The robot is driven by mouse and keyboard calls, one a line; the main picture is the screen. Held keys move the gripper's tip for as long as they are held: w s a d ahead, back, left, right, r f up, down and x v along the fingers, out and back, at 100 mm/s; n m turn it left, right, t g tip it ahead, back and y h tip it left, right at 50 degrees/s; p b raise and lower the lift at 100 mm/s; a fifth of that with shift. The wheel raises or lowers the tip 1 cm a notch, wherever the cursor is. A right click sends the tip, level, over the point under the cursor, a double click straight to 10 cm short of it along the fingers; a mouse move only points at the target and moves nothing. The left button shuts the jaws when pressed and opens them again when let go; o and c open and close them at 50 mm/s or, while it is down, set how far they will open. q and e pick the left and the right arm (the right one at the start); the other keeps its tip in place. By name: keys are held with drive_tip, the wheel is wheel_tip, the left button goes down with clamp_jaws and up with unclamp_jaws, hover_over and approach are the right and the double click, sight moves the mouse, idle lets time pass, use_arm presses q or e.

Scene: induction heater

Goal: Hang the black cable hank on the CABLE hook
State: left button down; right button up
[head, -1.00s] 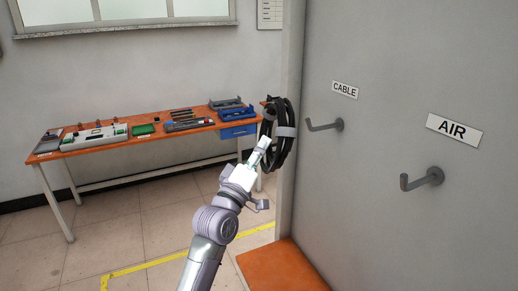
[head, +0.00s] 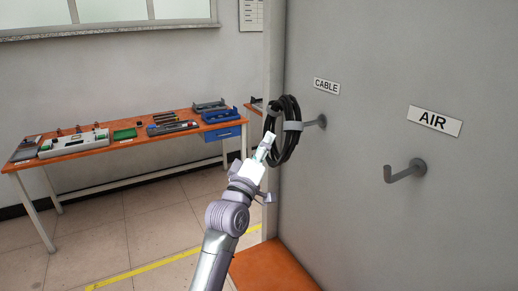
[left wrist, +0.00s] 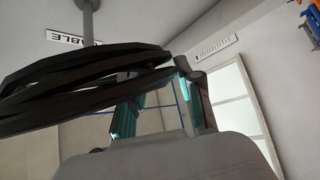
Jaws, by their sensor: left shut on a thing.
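The black cable hank (head: 289,147), a coil with a grey band, hangs from my left gripper (head: 265,149) in the head view. The gripper is shut on it at its lower left side. The hank overlaps the CABLE hook (head: 311,123), whose base shows just to its right under the CABLE sign (head: 326,86). The hook's tip is hidden, so I cannot tell whether it is inside the loop. In the left wrist view, the hank (left wrist: 80,92) spans the left side by the fingers (left wrist: 158,105), with the grey hook post (left wrist: 88,22) above it. My right gripper is not in view.
The AIR hook (head: 405,171) is empty on the grey panel (head: 355,225), under the AIR sign (head: 434,121). A workbench (head: 75,152) with tools and a blue drawer stands at the left. An orange surface (head: 275,268) lies at the panel's foot.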

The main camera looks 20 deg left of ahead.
use_arm(q)
drive_tip(key=shift+w+d, duration=0.5)
drive_tip(key=shift+w, duration=0.1)
drive_tip(key=w+d+f+b, duration=0.3)
drive_tip(key=w+b, duration=0.1)
drive_tip(key=shift+f, duration=0.4)
drive_tip(key=shift+f, duration=0.2)
idle(0.7)
drive_tip(key=c, duration=0.7)
unclamp_jaws()
drive_tip(key=shift+s, duration=0.15)
